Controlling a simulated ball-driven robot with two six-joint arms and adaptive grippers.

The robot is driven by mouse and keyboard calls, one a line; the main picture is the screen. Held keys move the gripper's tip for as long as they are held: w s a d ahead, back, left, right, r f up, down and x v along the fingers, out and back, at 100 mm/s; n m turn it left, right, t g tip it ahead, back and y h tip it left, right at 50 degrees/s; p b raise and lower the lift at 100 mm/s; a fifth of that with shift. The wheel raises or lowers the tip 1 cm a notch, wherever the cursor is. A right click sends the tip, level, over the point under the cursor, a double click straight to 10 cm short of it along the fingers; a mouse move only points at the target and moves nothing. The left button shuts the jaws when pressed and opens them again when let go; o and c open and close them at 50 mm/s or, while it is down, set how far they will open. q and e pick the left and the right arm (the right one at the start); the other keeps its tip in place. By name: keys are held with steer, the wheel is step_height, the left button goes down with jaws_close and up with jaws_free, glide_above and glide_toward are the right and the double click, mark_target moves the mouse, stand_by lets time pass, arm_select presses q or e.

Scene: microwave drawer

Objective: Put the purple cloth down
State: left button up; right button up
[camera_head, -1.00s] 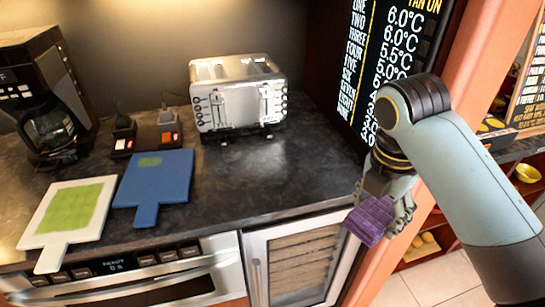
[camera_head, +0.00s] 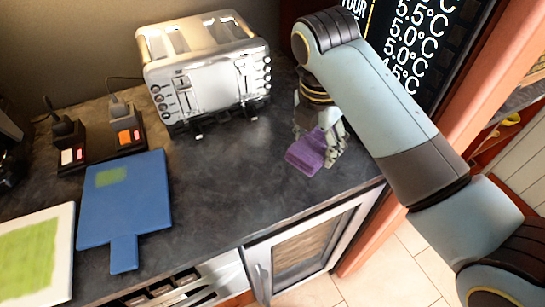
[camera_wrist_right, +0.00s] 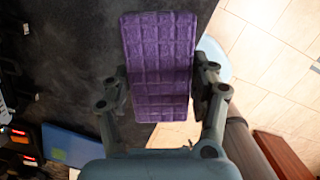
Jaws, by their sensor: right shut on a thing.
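The purple cloth (camera_head: 306,153) is a folded, quilted block in the head view, over the right part of the dark counter (camera_head: 232,175). My right gripper (camera_head: 322,146) is shut on it. In the right wrist view the cloth (camera_wrist_right: 160,62) stands out between the two fingers of the right gripper (camera_wrist_right: 163,95), with the dark counter on its left and floor tiles on its right. I cannot tell whether the cloth touches the counter. My left gripper is not in view.
A silver toaster (camera_head: 205,75) stands at the back, left of my right gripper. A blue board (camera_head: 125,205) and a white board with a green patch (camera_head: 35,250) lie at the left. The counter between the blue board and the cloth is clear.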

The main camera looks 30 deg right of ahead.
mark_target(276, 171)
steer(key=w+a+f, duration=0.2)
steer(key=w, duration=0.1)
steer(key=w+a+f, duration=0.2)
steer(key=w+a, duration=0.1)
steer(key=shift+a+f, duration=0.3)
steer(key=shift+f, duration=0.4)
step_height(276, 171, down, 3)
steer(key=shift+f+p, duration=0.1)
steer(key=shift+p, duration=0.4)
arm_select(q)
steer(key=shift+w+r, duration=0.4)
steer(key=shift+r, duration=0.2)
arm_select(e)
steer(key=shift+f, duration=0.15)
steer(key=shift+s, duration=0.1)
steer(key=shift+f, duration=0.6)
steer(key=o, duration=1.5)
steer(key=shift+c, duration=0.2)
